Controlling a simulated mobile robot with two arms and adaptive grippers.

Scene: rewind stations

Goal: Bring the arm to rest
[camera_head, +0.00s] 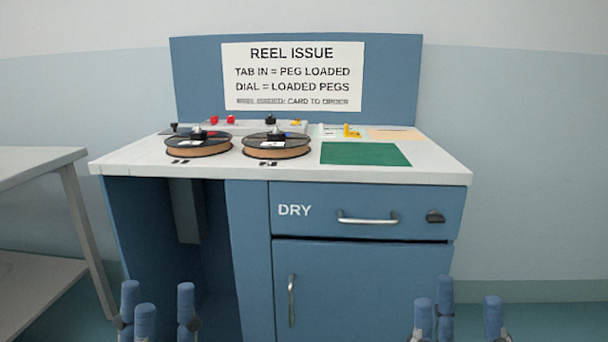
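My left gripper (158,312) is at the bottom left of the head view, with its blue fingertips spread apart and nothing between them. My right gripper (459,312) is at the bottom right, also with fingers spread and empty. Both are in front of the blue cabinet (365,295) and below its worktop, touching nothing that I can see. The arms behind the fingers are out of frame.
A white worktop (240,174) holds a left reel (199,149), a right reel (277,150) and a green mat (365,154). The drawer (365,210) marked DRY has a handle (368,219). A sign (293,76) stands behind. A grey table (35,163) is at the left.

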